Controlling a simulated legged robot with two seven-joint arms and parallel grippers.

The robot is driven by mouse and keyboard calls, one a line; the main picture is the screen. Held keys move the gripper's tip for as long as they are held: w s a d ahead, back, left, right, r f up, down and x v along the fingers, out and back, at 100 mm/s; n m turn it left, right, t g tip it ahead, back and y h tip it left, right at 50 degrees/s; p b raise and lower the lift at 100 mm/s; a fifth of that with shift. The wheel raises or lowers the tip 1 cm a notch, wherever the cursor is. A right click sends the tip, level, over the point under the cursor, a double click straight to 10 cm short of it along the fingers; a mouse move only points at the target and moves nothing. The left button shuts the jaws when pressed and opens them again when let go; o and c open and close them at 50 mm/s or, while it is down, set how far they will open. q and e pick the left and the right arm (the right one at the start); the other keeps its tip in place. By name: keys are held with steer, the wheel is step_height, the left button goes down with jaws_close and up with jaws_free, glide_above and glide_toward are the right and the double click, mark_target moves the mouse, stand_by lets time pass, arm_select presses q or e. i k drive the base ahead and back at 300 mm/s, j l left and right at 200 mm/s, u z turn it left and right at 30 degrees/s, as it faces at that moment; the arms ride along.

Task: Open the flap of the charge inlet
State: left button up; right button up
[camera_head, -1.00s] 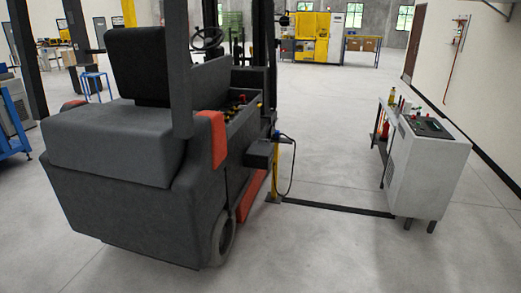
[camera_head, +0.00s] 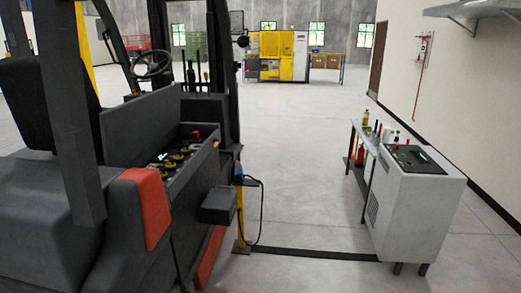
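The dark forklift (camera_head: 130,190) fills the left side of the view. A dark box-like part (camera_head: 219,205) juts out from its right side, beside a yellow post. It may be the charge inlet, but I cannot tell whether it has a flap or how the flap stands. Neither of my grippers is in view.
A dark strip (camera_head: 315,255) runs along the floor from the post to a white cabinet (camera_head: 415,210) with a dark panel on top. A bench (camera_head: 362,145) with bottles stands behind it. Open floor (camera_head: 300,160) lies between forklift and cabinet. Yellow machinery (camera_head: 278,58) is far back.

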mark_target(217, 199)
steer(key=i+u, duration=0.2)
steer(key=i, duration=0.3)
steer(key=i+l+u, duration=0.2)
steer(key=i, duration=0.35)
steer(key=i+l+u, duration=0.25)
steer(key=i, duration=0.25)
steer(key=i+l+u, duration=0.2)
steer(key=i, duration=0.25)
steer(key=i+l+u, duration=0.75)
steer(key=l+u, duration=0.15)
steer(key=i+l+u, duration=0.15)
steer(key=l+u, duration=0.2)
steer(key=l, duration=0.1)
